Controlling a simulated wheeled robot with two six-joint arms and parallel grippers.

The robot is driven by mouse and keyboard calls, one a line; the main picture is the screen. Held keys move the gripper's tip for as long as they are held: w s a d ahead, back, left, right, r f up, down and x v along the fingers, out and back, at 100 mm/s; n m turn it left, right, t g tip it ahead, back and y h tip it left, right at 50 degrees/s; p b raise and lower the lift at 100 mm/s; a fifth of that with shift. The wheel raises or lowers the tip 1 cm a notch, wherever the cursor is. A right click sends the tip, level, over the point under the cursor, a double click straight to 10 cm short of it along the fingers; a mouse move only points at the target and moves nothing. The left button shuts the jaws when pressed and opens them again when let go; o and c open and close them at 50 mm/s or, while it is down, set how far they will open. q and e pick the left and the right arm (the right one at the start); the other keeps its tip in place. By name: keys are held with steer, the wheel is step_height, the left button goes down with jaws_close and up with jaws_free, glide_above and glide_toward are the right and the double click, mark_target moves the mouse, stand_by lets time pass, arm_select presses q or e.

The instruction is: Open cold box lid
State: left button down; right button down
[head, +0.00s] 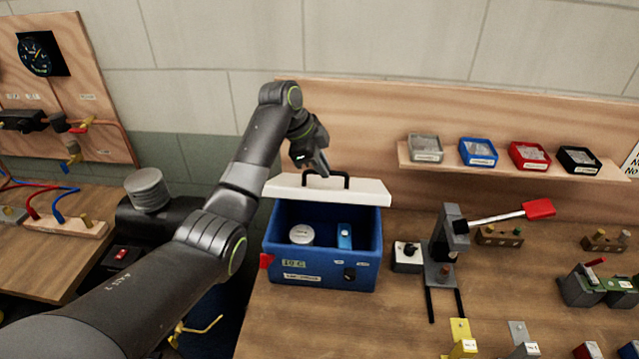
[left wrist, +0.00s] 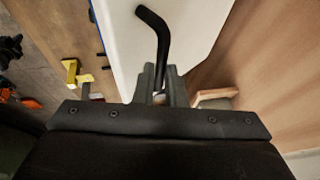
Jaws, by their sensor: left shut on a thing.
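The blue cold box (head: 322,271) stands on the wooden bench in the head view. Its white lid (head: 360,190) is raised along the back, and the inside shows. A white round container (head: 301,234) and a small blue item (head: 345,236) sit inside. My left gripper (head: 316,168) is at the top of the lid, shut on the black lid handle (head: 346,180). In the left wrist view, the fingers (left wrist: 160,88) close on one end of the handle (left wrist: 155,27), over the white lid (left wrist: 190,35). My right gripper is out of view.
A lever press with a red handle (head: 538,209) stands right of the box. A shelf (head: 505,168) with several small bins is on the back board. A black machine (head: 155,222) is to the left. Bench in front of the press is partly clear.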

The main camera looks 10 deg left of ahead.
arm_select(q)
steer(key=shift+w+a+r, duration=0.1)
steer(key=shift+w+r, duration=0.2)
steer(key=shift+w, duration=0.25)
steer(key=shift+w+r, duration=0.25)
steer(key=shift+w, duration=0.3)
